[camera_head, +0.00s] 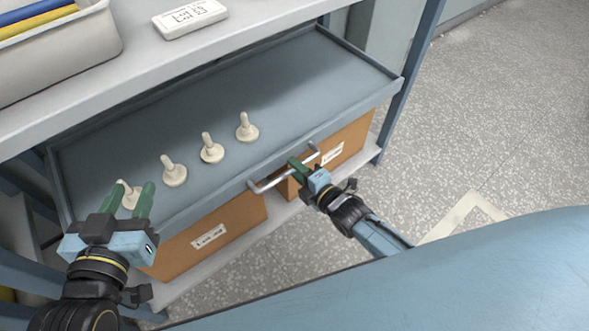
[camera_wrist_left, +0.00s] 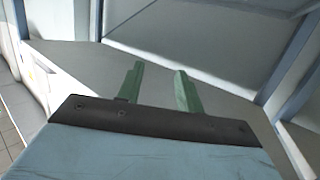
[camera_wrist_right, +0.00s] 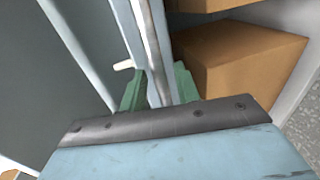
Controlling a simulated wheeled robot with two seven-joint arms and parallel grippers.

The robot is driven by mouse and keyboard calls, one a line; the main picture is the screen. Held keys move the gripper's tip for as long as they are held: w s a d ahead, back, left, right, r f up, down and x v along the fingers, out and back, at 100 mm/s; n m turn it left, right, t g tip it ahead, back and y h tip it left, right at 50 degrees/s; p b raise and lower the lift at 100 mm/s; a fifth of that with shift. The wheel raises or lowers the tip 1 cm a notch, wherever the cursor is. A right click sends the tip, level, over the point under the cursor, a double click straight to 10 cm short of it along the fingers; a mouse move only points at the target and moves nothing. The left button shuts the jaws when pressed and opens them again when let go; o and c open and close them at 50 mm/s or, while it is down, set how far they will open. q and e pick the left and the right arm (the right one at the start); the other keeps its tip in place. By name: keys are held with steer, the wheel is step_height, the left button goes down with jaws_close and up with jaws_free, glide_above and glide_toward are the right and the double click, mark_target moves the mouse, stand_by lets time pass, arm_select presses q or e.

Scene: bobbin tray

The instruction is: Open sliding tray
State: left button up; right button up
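The blue-grey sliding tray (camera_head: 300,75) is pulled out from under the shelf top, with its inside exposed. Its silver bar handle (camera_head: 268,184) is on the front edge. My right gripper (camera_head: 301,166) is at the handle's right part, with fingers on both sides of the bar; the right wrist view shows a metal bar between the fingers (camera_wrist_right: 158,88). My left gripper (camera_head: 127,197) is open and empty over the tray's left front. Its spread fingers also show in the left wrist view (camera_wrist_left: 160,88). One cream bobbin peg (camera_head: 130,190) shows partly behind these fingers.
Several cream pegs (camera_head: 212,150) stand in a row in the tray. Brown labelled boxes (camera_head: 228,228) sit on the lower shelf. A white bin (camera_head: 65,55) and a white device (camera_head: 190,17) rest on the top. Speckled floor (camera_head: 500,110) is open to the right.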

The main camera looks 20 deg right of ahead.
arm_select(q)
steer(key=shift+w+d+r+t+h, duration=0.15)
steer(key=shift+r+t, duration=0.2)
steer(key=shift+r, duration=0.25)
steer(key=shift+w+d+r+t+h, duration=0.15)
steer(key=shift+r+t, duration=0.2)
steer(key=shift+r, duration=0.25)
arm_select(e)
steer(key=shift+w+a+f, duration=0.1)
steer(key=shift+w+a, duration=0.1)
steer(key=shift+w, duration=0.4)
arm_select(q)
steer(key=shift+s, duration=0.1)
arm_select(e)
steer(key=shift+c, duration=0.2)
jaws_close()
